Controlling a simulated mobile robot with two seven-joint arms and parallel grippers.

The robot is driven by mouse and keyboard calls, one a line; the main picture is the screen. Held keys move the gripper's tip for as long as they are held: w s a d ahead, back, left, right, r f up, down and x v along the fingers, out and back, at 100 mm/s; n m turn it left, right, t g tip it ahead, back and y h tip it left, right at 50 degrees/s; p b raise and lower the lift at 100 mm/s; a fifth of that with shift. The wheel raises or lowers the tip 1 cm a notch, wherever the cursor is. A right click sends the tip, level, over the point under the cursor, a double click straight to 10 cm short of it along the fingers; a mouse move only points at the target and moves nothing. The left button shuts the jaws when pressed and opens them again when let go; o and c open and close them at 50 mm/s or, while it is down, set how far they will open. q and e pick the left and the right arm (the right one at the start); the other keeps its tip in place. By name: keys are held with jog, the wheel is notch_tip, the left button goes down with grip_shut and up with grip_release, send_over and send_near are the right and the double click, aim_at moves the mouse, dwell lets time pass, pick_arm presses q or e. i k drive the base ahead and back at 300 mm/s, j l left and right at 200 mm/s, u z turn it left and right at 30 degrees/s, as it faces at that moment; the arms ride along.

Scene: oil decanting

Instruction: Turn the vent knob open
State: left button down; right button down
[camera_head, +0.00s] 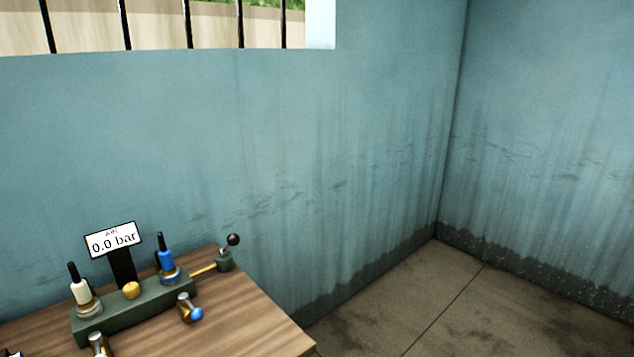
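A green manifold block (135,312) sits on the wooden table at the lower left. A small round yellow knob (131,290) is on its top, below a sign (113,241) reading "0.0 bar". A white fitting with a black top (80,288) stands at its left end and a blue one with a black top (166,258) at its right end. A metal piece with a blue round end (190,310) is in front of the block. No part carries a readable vent label, so I cannot tell which is the vent knob. Neither gripper is in view.
A green fitting with a black ball-tipped lever (228,255) stands near the table's back edge, joined to the block by a yellow pipe (203,270). Another metal piece (98,343) is cut off below. The table (250,320) is bare at right; open floor (480,300) lies beyond.

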aim_at(132, 291)
jog(key=u, duration=1.25)
